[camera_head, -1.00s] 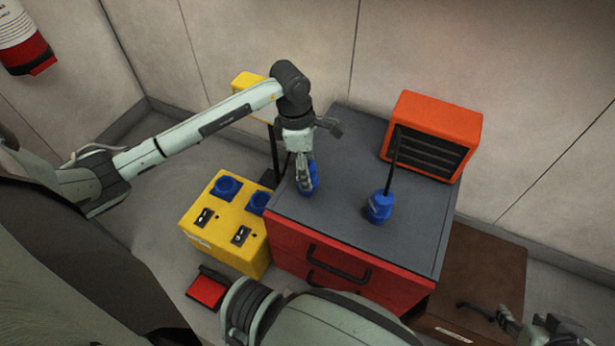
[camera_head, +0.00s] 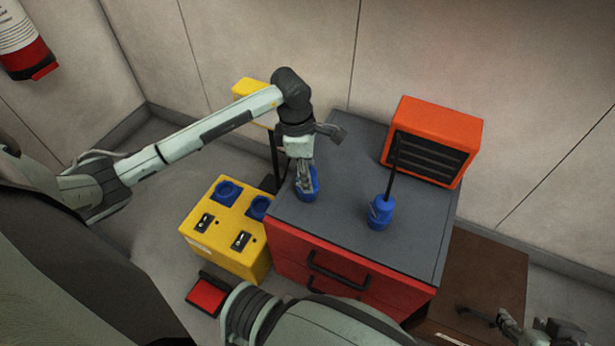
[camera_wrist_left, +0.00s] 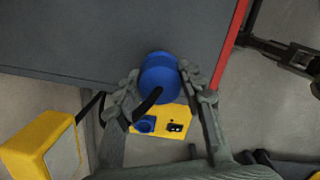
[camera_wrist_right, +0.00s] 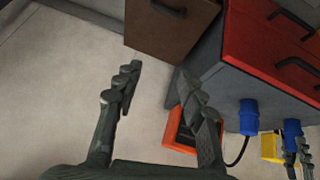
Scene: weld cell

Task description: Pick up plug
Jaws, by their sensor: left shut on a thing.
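One blue plug (camera_head: 309,186) is at the left end of the grey cabinet top, largely covered by my left gripper (camera_head: 304,176). In the left wrist view this plug (camera_wrist_left: 159,76) sits between the two fingers of my left gripper (camera_wrist_left: 160,84), which is shut on it; a black cable runs from it. I cannot tell whether it touches the cabinet top. A second blue plug (camera_head: 380,213) with a black cable rising from it stands upright further right. My right gripper (camera_wrist_right: 158,80) is open and empty, away from both plugs; it also shows low at right in the head view (camera_head: 515,325).
The grey-topped red cabinet (camera_head: 345,150) carries an orange heater-like box (camera_head: 438,125) at its back right. A yellow socket box (camera_head: 225,240) with blue sockets stands on the floor to its left. A brown cabinet (camera_head: 490,275) is to its right. The cabinet top's middle is clear.

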